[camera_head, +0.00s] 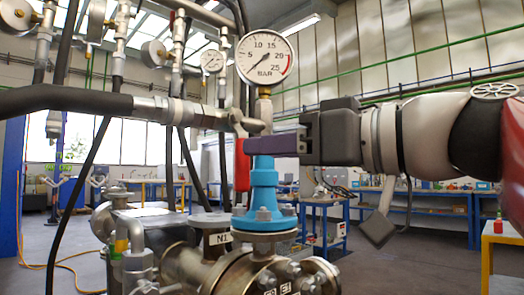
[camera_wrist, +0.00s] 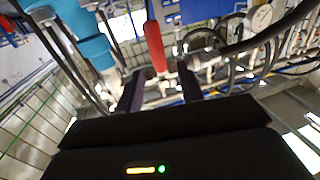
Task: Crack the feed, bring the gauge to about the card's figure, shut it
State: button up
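The round white gauge (camera_head: 266,58), marked in BAR up to 25, stands above the pipe; its needle points to the lower left, near the bottom of the scale. A red handle (camera_head: 242,165) hangs upright beside the blue flanged fitting (camera_head: 263,195). It also shows in the wrist view (camera_wrist: 155,45). My gripper (camera_head: 252,146) reaches in from the right, its dark purple fingers in front of the fitting's top. In the wrist view my gripper (camera_wrist: 160,80) has its fingers apart, with the handle's end near the gap. Whether they touch it I cannot tell. I see no readable card.
A black hose (camera_head: 65,100) runs in from the left to metal fittings. Steel flanges (camera_head: 265,272) and a nozzle labelled N1 (camera_head: 217,238) crowd the space below. A smaller gauge (camera_head: 212,61) stands behind. Workbenches line the back; open floor lies at the right.

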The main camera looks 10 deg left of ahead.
aim_at(240, 149)
jog(key=p+x, duration=0.1)
jog(key=x, duration=0.4)
jog(key=shift+w+a, duration=0.2)
jog(key=shift+a, duration=0.05)
grip_shut()
jog(key=shift+f, duration=0.1)
